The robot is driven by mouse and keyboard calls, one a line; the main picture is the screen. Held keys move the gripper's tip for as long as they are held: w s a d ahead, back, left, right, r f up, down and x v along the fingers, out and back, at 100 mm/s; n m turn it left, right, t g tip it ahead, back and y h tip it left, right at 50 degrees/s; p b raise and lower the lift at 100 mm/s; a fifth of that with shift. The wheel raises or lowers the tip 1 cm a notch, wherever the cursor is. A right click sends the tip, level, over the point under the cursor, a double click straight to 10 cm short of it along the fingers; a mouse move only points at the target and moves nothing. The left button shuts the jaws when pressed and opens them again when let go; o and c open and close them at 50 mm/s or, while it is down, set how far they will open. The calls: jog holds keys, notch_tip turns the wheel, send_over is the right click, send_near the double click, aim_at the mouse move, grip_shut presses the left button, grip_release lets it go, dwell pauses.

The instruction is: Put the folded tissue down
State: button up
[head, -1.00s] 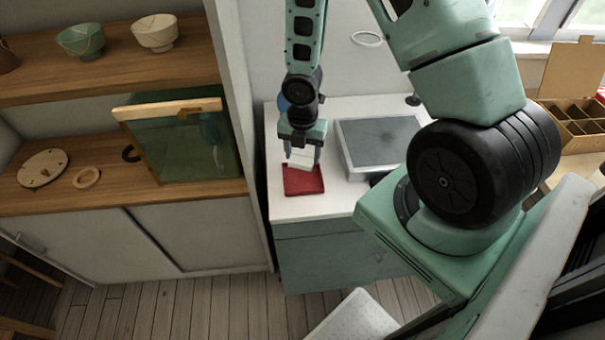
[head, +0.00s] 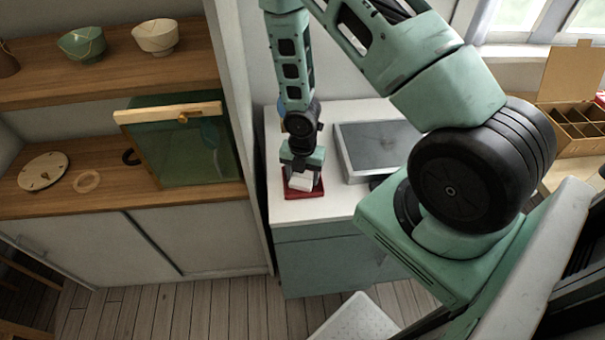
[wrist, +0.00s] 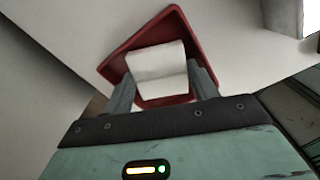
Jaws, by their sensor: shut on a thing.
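The folded tissue (head: 301,181) is a small white piece between the fingers of my gripper (head: 301,178). In the wrist view the tissue (wrist: 157,71) lies between the two grey fingertips of my gripper (wrist: 163,90), which is shut on it. A red tray (head: 290,190) with a raised rim lies under the tissue on the white counter. In the wrist view the tray (wrist: 176,22) surrounds the tissue on the sides that show. I cannot tell whether the tissue touches the tray's floor.
The white counter (head: 340,202) has bare room in front of the tray. A grey-topped square device (head: 378,145) stands to the right. A wooden shelf unit with a green glass frame (head: 190,150) and bowls is at the left. A compartmented box (head: 572,125) is far right.

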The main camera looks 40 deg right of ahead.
aim_at(302, 178)
jog(key=o, duration=0.8)
jog(key=shift+c, duration=0.2)
notch_tip(302, 178, up, 12)
jog(key=s+a+r+m, duration=0.3)
jog(key=a+r+m, duration=0.4)
jog(key=a+r, duration=0.4)
jog(key=s+a+r+m, duration=0.4)
jog(key=s+a+m, duration=0.1)
jog(key=s, duration=0.2)
jog(key=s+a+r+m, duration=0.4)
jog(key=s+a+r, duration=0.1)
jog(key=s+a, duration=0.1)
jog(key=shift+s+a+m+y, duration=0.3)
jog(key=shift+s+m, duration=0.1)
jog(key=shift+s, duration=0.5)
jog(key=shift+r, duration=0.1)
